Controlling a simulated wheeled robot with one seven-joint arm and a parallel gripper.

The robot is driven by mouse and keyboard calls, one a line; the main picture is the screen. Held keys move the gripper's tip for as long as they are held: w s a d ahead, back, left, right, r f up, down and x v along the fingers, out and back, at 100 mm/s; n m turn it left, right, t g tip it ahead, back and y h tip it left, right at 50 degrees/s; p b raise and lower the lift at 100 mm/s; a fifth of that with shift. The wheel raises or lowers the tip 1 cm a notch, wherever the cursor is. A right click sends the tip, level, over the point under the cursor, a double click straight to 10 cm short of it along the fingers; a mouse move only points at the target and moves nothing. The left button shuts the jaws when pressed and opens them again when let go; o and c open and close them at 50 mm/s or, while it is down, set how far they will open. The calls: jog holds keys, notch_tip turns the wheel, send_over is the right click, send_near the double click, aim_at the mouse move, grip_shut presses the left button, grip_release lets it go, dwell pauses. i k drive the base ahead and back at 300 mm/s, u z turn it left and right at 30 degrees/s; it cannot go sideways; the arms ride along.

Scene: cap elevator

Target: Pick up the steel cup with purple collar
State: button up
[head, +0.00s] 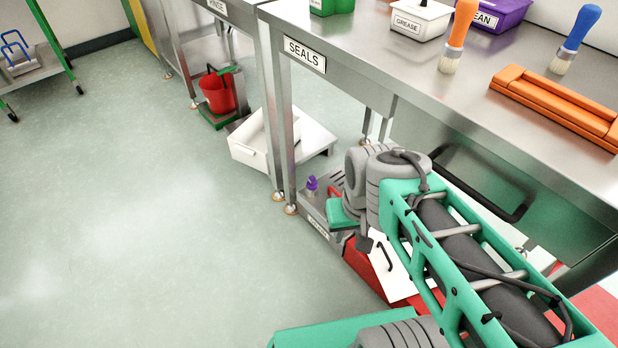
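A small purple object (312,184) stands low down, on a grey metal surface near the foot of the SEALS bench. It is too small in the head view to tell whether it is the steel cup with the purple collar. No other steel cup with a purple collar can be made out. My green and grey arm (440,240) reaches in from the lower right, under the bench edge. I cannot make out my gripper or its fingers; my arm's grey joints hide what lies behind them.
The steel SEALS bench (385,66) holds brushes, an orange block (556,103), a white GREASE box (419,20) and a purple bin (497,12). A white tray (250,146) and red bucket (218,92) stand low behind. The green floor (130,190) at left is clear.

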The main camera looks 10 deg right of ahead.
aim_at(312, 188)
jog(key=z, duration=0.05)
jog(key=k, duration=1.25)
jog(key=u, duration=0.85)
jog(key=i, duration=0.65)
jog(key=u, duration=0.65)
jog(key=i, duration=0.85)
jog(key=z, duration=0.7)
jog(key=i, duration=1.25)
jog(key=z, duration=0.05)
